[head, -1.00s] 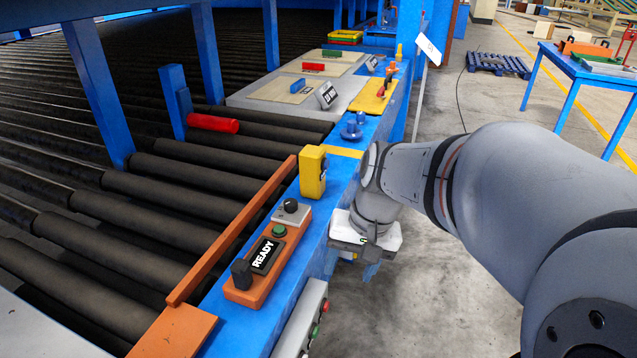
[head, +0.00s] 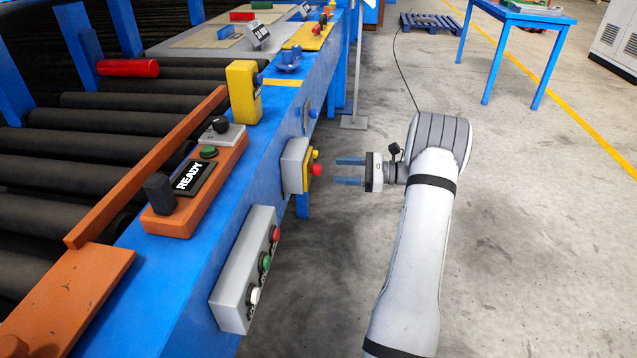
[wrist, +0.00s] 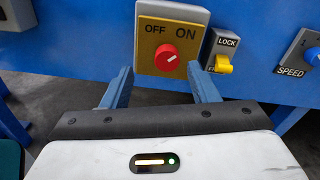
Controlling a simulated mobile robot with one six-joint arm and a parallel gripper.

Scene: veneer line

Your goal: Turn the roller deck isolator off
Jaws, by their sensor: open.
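The isolator (wrist: 145,35) is a grey box with a yellow face marked OFF on the left and ON on the right, on the side of the blue roller deck frame. It also shows in the head view (head: 293,165). Its red knob (wrist: 166,58) has a white pointer mark aimed up and right, toward ON. My gripper (head: 338,171) is open and empty, its blue fingers pointing at the isolator. In the head view a small gap separates the fingertips from the red knob. In the wrist view the fingers lie on either side of the knob, below its level.
Just right of the isolator is a yellow LOCK lever (wrist: 223,64), then a SPEED dial (wrist: 311,57). A grey box with red, green and white buttons (head: 247,268) sits nearer on the frame. The READY panel (head: 192,178) is on top.

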